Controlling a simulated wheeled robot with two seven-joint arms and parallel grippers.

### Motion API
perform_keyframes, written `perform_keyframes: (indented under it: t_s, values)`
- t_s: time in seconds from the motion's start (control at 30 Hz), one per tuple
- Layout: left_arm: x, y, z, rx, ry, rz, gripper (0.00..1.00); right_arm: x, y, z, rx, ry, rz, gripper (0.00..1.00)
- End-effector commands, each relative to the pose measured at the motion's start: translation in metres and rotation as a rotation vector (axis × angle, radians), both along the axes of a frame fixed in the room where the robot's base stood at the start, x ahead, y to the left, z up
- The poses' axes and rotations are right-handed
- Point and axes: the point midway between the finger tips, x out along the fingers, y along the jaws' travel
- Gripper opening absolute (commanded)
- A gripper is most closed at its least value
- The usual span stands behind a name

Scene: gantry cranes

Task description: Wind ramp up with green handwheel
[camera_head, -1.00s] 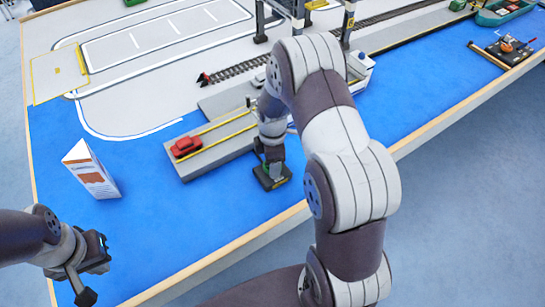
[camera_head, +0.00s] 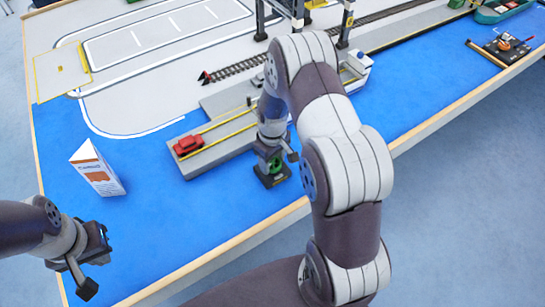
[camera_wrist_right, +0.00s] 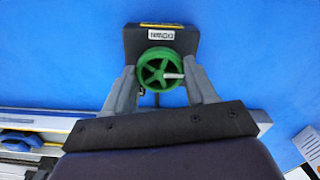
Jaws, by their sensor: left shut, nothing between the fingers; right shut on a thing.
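The green handwheel (camera_wrist_right: 154,62) stands on a black base (camera_wrist_right: 183,43) with a label. In the head view the wheel (camera_head: 275,165) shows partly below my right wrist. My right gripper (camera_wrist_right: 160,72) has a finger on each side of the wheel and is shut on it. A pale crank pin points right from the wheel. A grey deck with yellow lines (camera_head: 225,143) lies left of the wheel and carries a red car (camera_head: 188,145); I cannot tell its tilt or which part is the ramp. My left gripper (camera_head: 106,248) is shut and empty at the lower left.
A white and orange box (camera_head: 97,170) stands on the blue mat between my left gripper and the deck. A white and blue boat (camera_head: 357,66) lies behind my right arm. Crane legs and a rail track (camera_head: 235,70) are further back.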

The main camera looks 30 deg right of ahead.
Motion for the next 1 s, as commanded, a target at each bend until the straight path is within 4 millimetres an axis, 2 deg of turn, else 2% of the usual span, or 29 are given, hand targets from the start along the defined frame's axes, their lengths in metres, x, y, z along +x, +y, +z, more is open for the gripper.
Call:
perform_keyframes:
  t_s: [1.0]
  values:
    - [0.000,0.000,0.021,0.000,0.000,0.000,0.00,0.002,0.000,0.002,0.001,-0.004,-0.960,0.26]
